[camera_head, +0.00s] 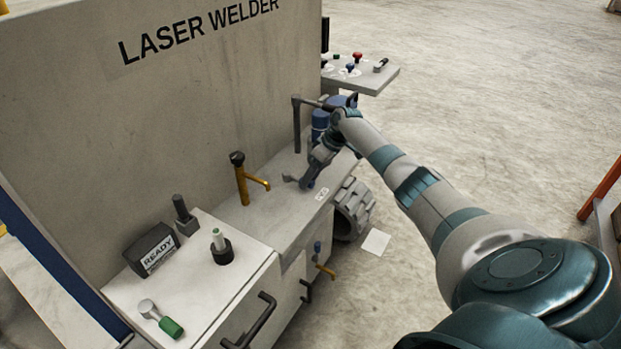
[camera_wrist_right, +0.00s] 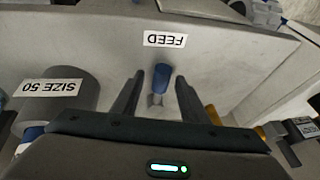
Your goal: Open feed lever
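The feed lever shows in the right wrist view as a short handle with a blue grip (camera_wrist_right: 161,77), just below an upside-down FEED label (camera_wrist_right: 165,40) on a pale surface. My right gripper (camera_wrist_right: 159,80) is open, with one dark finger on each side of the blue grip and visible gaps between. In the head view my right gripper (camera_head: 307,182) is low over the pale bench of the laser welder (camera_head: 190,95), close to a small white label. The lever is hard to make out there behind the gripper. My left gripper is not in view.
A yellow lever with a black knob (camera_head: 241,178) stands left of my right gripper. A grey cylinder marked SIZE 50 (camera_wrist_right: 55,95) is near it in the wrist view. A READY box (camera_head: 150,248) and a green-topped button (camera_head: 219,240) are front left. Open floor lies right.

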